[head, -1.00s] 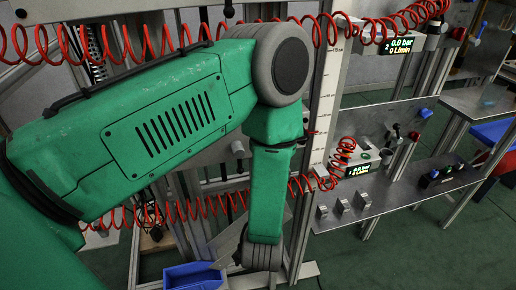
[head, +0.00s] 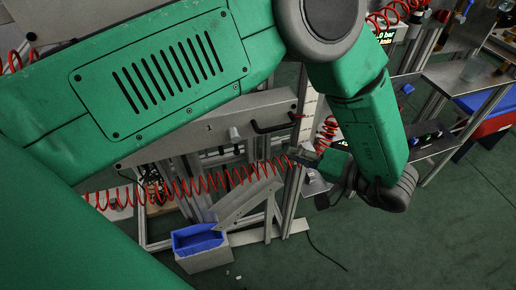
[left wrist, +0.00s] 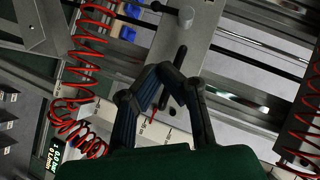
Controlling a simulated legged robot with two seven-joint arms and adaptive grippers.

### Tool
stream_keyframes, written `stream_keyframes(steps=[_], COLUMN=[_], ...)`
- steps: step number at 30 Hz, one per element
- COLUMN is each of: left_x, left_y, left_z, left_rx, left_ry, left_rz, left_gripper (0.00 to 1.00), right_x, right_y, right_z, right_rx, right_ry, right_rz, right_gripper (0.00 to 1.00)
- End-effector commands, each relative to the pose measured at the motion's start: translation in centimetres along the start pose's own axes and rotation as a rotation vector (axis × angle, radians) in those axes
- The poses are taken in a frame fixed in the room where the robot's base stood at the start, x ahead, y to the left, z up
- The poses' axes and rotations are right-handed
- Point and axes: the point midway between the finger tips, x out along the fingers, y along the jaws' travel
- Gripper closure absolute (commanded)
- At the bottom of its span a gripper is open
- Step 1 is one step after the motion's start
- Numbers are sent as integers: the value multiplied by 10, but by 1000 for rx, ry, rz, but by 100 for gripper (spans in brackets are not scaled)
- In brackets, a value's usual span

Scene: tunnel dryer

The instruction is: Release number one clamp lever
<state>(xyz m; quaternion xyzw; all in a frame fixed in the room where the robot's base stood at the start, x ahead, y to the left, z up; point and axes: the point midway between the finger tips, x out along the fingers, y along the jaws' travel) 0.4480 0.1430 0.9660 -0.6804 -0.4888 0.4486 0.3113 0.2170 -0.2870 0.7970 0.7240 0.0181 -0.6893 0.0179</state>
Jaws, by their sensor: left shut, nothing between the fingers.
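The plate marked 1 (head: 208,137) is a long grey bar in the middle of the head view. A bent black lever (head: 270,128) with a red tip is on its right part. My left arm reaches over from the left, and my left gripper (head: 303,158) points left, just below the lever's red tip. In the left wrist view the left gripper (left wrist: 168,72) has its fingertips together and empty. The black lever (left wrist: 181,54) shows behind the fingertips, on the grey plate (left wrist: 203,40). The fingers partly hide it, and I cannot tell whether they touch it. My right gripper is not in view.
A grey knob (head: 234,134) sits on the plate beside the lever. A blue-lined bin (head: 199,240) stands below. The green floor at the lower right is open.

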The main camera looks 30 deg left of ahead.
Motion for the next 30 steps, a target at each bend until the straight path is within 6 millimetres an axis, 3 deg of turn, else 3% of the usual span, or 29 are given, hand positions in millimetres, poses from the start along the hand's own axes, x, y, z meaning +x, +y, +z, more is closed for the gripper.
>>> stream_keyframes(steps=[5,18,24,30], left_x=[18,103,120,126], left_y=[-1,-2,-1,-1], left_z=[-1,5,23,28], left_rx=[-1,3,0,-2], left_ry=[0,1,2,2], left_rz=[-2,-5,-4,-4], left_gripper=[100,100,100,100], right_x=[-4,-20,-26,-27], right_y=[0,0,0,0], right_z=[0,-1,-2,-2], right_rx=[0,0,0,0], right_ry=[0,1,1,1], right_rz=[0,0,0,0], right_gripper=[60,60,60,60])
